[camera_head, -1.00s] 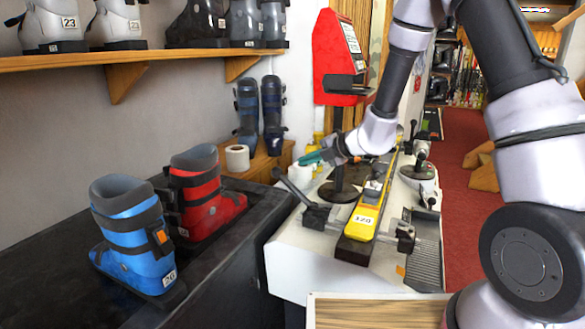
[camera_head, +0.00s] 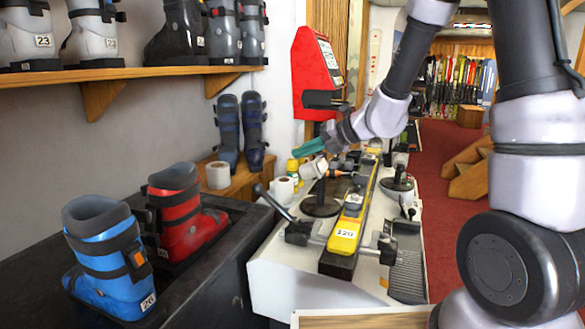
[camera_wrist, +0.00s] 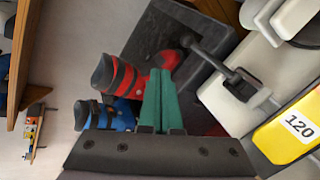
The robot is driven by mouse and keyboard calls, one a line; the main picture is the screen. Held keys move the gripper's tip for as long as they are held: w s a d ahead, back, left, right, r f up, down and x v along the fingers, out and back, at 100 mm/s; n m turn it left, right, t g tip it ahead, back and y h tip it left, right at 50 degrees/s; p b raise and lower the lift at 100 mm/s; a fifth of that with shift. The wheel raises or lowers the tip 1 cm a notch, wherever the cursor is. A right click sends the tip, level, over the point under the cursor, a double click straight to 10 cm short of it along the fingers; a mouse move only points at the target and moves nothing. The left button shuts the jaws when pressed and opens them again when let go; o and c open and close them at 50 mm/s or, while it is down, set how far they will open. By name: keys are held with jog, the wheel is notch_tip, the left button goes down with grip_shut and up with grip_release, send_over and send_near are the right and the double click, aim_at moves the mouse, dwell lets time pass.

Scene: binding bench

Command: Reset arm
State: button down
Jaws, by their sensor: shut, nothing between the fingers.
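My gripper (camera_head: 311,148) hangs above the far part of the white binding bench (camera_head: 275,285), pointing left in the head view. Its two green fingers lie together with nothing between them; they also show in the wrist view (camera_wrist: 161,92). Below and to the right of it, a yellow ski (camera_head: 345,235) marked 120 lies along the bench. In the wrist view the fingers overlap the picture of the red boot (camera_wrist: 118,76) and the dark counter, but they are apart from them.
A blue boot (camera_head: 108,262) and a red boot (camera_head: 182,215) stand on the dark counter (camera_head: 215,285) at left. A red machine (camera_head: 316,75) rises behind the gripper. A lever (camera_head: 272,203) sticks up from the bench. A shelf (camera_head: 150,72) holds several boots. Red-floored aisle (camera_head: 440,190) at right is open.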

jog(key=s+d+r+n+g+h, duration=0.15)
jog(key=s+d+r+n, duration=0.45)
jog(key=s+r+n, duration=0.65)
jog(key=s+d+r+n+t+h, duration=0.1)
jog(key=s+d+n+h, duration=0.2)
jog(key=d+n, duration=0.4)
jog(key=s+d+r+n+t+h, duration=0.1)
jog(key=s+d+n+h, duration=0.3)
jog(key=d+n, duration=0.4)
jog(key=s+n+t, duration=0.1)
jog(key=n, duration=0.2)
jog(key=shift+d+r, duration=0.15)
jog(key=shift+d, duration=0.1)
jog(key=shift+h, duration=0.25)
